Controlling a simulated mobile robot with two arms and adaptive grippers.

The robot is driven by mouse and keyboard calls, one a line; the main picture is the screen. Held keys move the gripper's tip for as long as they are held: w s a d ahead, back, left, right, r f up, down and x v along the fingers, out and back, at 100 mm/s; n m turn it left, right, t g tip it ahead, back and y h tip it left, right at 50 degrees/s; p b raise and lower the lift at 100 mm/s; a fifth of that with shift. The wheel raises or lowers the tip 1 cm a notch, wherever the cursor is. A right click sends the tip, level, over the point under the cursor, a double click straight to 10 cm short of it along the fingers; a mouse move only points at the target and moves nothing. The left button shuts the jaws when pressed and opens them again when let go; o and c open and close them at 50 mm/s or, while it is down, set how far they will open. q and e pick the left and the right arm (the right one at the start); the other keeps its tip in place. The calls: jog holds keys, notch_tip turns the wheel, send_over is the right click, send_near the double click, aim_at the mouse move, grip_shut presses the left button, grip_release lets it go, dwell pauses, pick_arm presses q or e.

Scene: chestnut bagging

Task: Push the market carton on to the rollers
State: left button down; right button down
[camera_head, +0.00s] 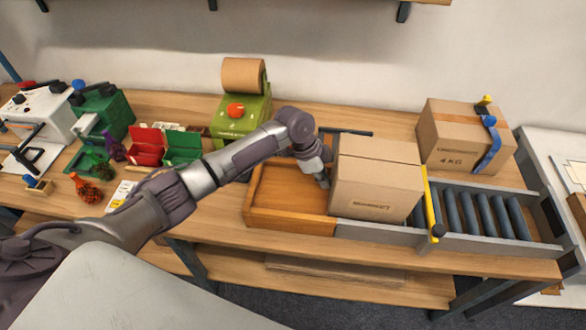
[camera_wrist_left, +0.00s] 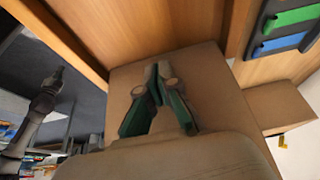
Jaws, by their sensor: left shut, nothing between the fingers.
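The market carton (camera_head: 375,196) is a closed brown box, upright at the right end of the wooden tray (camera_head: 287,220), over the left part of the grey-railed roller bed. Dark rollers (camera_head: 480,213) show to its right, past a yellow bar (camera_head: 432,205). My left gripper (camera_head: 324,181) is shut and empty, low in the tray against or very near the carton's left side; contact is hard to tell. In the left wrist view its green-sided fingers (camera_wrist_left: 157,72) point at a brown cardboard face (camera_wrist_left: 205,80). My right gripper is not clear; a small jointed arm shows at that view's left.
A second carton marked 4 KG (camera_head: 465,140) with a blue strap stands behind the rollers. A green machine with a brown roll (camera_head: 243,77) stands behind the tray. Red and green bins (camera_head: 165,147) and net bags (camera_head: 88,190) are at the left. The visible rollers are clear.

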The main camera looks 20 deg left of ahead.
aim_at(339, 156)
pick_arm(q)
jog(key=shift+w+d+b, duration=0.15)
jog(key=shift+w+d, duration=0.05)
jog(key=shift+d, duration=0.6)
jog(key=shift+w+d+b, duration=0.15)
jog(key=shift+d, duration=0.6)
jog(key=r+p, duration=0.3)
jog(key=r, duration=0.1)
jog(key=r+p, duration=0.4)
jog(key=a+r+p, duration=0.1)
jog(key=r+p, duration=0.3)
jog(key=shift+s, duration=0.15)
jog(key=r, duration=0.4)
jog(key=shift+a+b, duration=0.3)
